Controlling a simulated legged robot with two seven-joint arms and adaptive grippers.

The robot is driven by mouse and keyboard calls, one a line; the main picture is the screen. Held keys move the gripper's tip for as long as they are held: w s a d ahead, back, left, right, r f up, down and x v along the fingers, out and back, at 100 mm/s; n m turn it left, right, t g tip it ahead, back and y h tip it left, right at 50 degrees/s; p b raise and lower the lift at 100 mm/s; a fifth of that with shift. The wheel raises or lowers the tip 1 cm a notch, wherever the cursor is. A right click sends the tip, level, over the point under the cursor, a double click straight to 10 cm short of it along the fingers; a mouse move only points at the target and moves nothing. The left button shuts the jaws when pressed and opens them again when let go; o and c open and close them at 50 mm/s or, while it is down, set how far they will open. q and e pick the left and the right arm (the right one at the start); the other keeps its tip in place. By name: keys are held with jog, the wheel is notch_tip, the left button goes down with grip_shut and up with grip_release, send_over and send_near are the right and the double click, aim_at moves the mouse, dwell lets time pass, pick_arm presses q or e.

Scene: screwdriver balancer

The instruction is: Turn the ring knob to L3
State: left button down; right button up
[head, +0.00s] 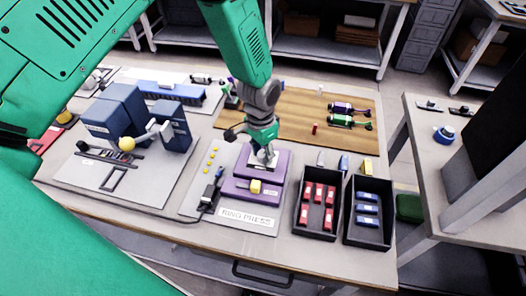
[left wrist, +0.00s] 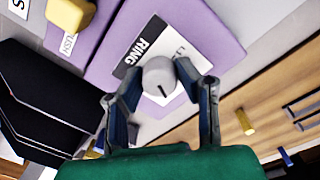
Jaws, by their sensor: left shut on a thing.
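My left gripper (head: 264,150) reaches down over the upper part of a purple block (head: 238,188) on the grey task board. In the left wrist view, the ring knob (left wrist: 159,78) is a round grey cap with a short dark pointer line. The fingers of my left gripper (left wrist: 160,85) stand on both sides of the knob and are shut on it. Beside it lies a label (left wrist: 143,45) reading "RING"; its other text, starting with L, is partly hidden, so I cannot read which level the pointer marks. My right gripper is not in view.
A yellow push button (head: 255,187) is on the purple block's front part; it also shows in the left wrist view (left wrist: 71,13). Black bins with red blocks (head: 318,193) and blue blocks (head: 367,209) stand to the right. A wooden mat (head: 290,105) with screwdrivers lies behind.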

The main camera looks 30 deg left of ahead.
aim_at(261, 151)
pick_arm(q)
jog(key=shift+w+m, duration=0.15)
jog(key=shift+m, duration=0.15)
jog(key=c, duration=1.2)
grip_release()
jog(key=shift+r, duration=0.2)
jog(key=r, duration=1.1)
jog(key=shift+w+a+r, duration=0.15)
jog(key=shift+a+r, duration=0.1)
